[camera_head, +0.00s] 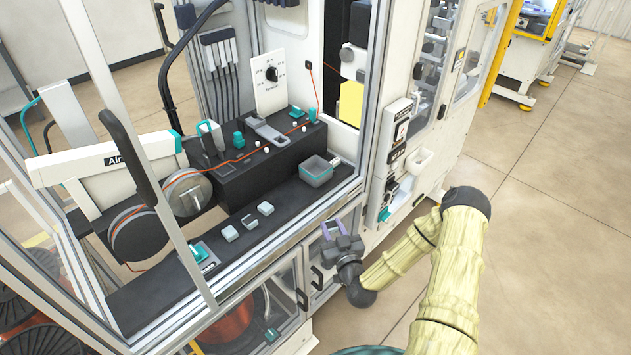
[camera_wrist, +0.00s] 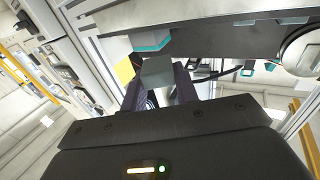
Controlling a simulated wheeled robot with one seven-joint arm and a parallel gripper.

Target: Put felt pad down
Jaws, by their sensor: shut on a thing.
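My gripper (camera_head: 333,231) is in front of the machine's lower shelf edge in the head view, its purple fingers pointing up toward the cabinet. In the wrist view, the fingers (camera_wrist: 157,84) are closed around a small grey block, which looks like the felt pad (camera_wrist: 157,71). In the head view the held pad is too small to make out clearly.
A grey open box with a teal rim (camera_head: 316,173) sits at the shelf's right end. Behind it is a black block (camera_head: 225,182) carrying an orange wire and teal clips. A metal frame post (camera_head: 366,100) stands right of the opening. The floor (camera_head: 545,190) at right is clear.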

